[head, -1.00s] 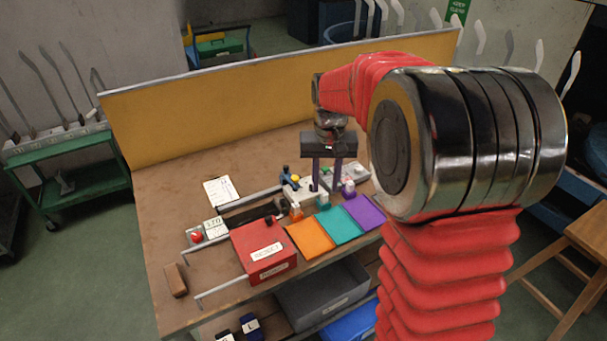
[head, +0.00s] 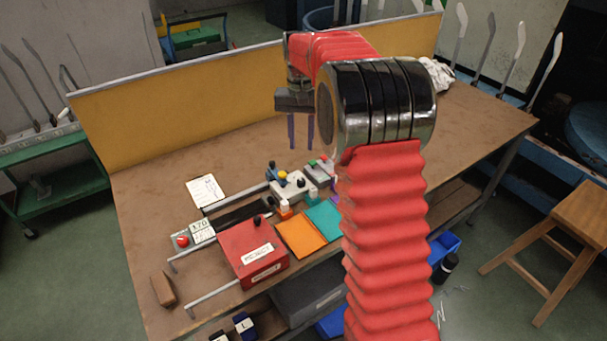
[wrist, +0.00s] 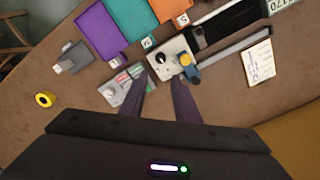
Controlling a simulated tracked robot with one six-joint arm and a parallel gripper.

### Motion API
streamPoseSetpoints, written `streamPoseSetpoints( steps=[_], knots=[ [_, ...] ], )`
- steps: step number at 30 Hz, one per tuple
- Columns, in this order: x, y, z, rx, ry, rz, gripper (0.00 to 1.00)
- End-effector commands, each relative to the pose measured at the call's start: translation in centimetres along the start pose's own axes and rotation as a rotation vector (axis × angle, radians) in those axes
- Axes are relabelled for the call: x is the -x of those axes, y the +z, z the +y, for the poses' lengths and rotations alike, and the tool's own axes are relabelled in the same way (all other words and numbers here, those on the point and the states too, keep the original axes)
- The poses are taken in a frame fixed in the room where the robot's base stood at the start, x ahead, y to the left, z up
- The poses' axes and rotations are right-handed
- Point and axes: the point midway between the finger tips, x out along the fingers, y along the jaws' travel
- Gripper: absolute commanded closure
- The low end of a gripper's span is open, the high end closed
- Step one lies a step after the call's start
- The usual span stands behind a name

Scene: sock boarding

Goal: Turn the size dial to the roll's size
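The likely size dial is a black knob (wrist: 163,58) on a pale box (wrist: 174,72); its marks are too small to read. The box also carries a yellow and blue part (wrist: 188,64). In the head view the pale box (head: 288,190) stands on the table behind the orange mat. My gripper (head: 300,147) is above and behind it, fingers pointing down. In the wrist view my gripper (wrist: 162,80) is open and empty, its fingertips seen just short of the box, apparently not touching it. I cannot pick out the roll or its size for sure.
A grey box (wrist: 124,90) with green and red parts sits beside the pale box. Purple (wrist: 98,33), teal (wrist: 132,18) and orange (wrist: 168,8) mats lie beyond.

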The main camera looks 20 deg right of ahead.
Motion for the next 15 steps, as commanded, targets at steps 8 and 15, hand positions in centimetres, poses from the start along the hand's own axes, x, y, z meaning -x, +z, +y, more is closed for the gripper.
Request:
streamPoseSetpoints(
  steps=[8,15],
  knots=[
    [-0.6,0.1,-0.3,0.007,0.001,-0.001,0.71],
    [-3.4,0.2,-0.3,0.007,0.001,-0.003,0.71]
  ],
)
